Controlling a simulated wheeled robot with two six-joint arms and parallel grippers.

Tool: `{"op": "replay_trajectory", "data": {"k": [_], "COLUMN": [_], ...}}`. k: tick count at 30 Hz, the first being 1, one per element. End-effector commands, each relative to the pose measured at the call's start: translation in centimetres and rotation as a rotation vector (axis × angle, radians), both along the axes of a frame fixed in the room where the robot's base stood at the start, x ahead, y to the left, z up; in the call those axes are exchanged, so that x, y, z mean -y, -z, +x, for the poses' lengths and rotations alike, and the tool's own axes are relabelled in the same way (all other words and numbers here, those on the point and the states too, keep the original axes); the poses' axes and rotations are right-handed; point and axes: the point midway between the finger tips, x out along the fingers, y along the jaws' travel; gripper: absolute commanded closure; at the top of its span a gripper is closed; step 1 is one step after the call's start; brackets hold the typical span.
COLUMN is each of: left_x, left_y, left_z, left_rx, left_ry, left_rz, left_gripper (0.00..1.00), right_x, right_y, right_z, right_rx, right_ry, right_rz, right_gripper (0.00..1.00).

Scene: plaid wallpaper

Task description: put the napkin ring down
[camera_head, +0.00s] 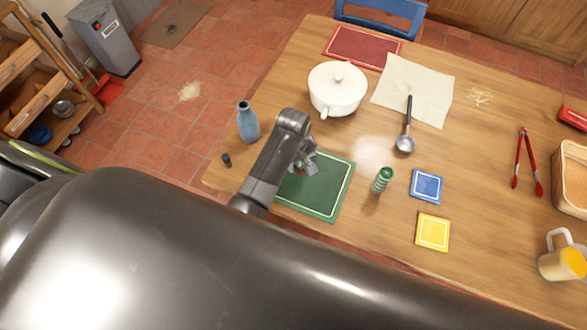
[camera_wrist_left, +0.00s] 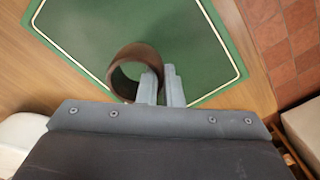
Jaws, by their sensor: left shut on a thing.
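My left gripper (camera_head: 308,158) is over the far part of the green placemat (camera_head: 325,193) on the wooden table. In the left wrist view the gripper (camera_wrist_left: 160,88) is shut on the brown napkin ring (camera_wrist_left: 123,62), with its fingers pinching the ring's wall. The ring is in front of the green placemat there; I cannot tell whether it touches the mat. In the head view the ring is hidden by the gripper and arm. My right gripper is not in view.
A blue bottle (camera_head: 248,122) and a small dark item (camera_head: 226,160) stand left of my arm. A white pot (camera_head: 337,88) stands behind it. A green striped cylinder (camera_head: 382,179) is right of the placemat, near blue (camera_head: 426,186) and yellow (camera_head: 433,231) coasters.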

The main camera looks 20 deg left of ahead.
Motion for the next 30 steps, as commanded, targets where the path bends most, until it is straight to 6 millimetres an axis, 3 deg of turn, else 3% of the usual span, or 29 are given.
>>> {"op": "replay_trajectory", "data": {"k": [12,25,26,30], "left_x": [0.0,0.0,0.0,0.0], "left_y": [4.3,4.9,4.8,4.8], "left_z": [0.0,0.0,0.0,0.0], "left_rx": [-0.001,0.0,0.0,0.001], "left_ry": [0.001,0.001,0.001,0.001], "left_rz": [0.0,0.0,0.0,-0.001], "left_gripper": [1.0,1.0,0.9,0.72], "right_x": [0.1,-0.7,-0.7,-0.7], "right_y": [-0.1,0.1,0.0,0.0], "right_z": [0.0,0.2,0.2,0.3], "right_rx": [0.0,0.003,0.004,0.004], "right_ry": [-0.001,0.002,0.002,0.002], "right_rz": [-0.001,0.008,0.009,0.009], "right_gripper": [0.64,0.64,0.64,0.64]}}
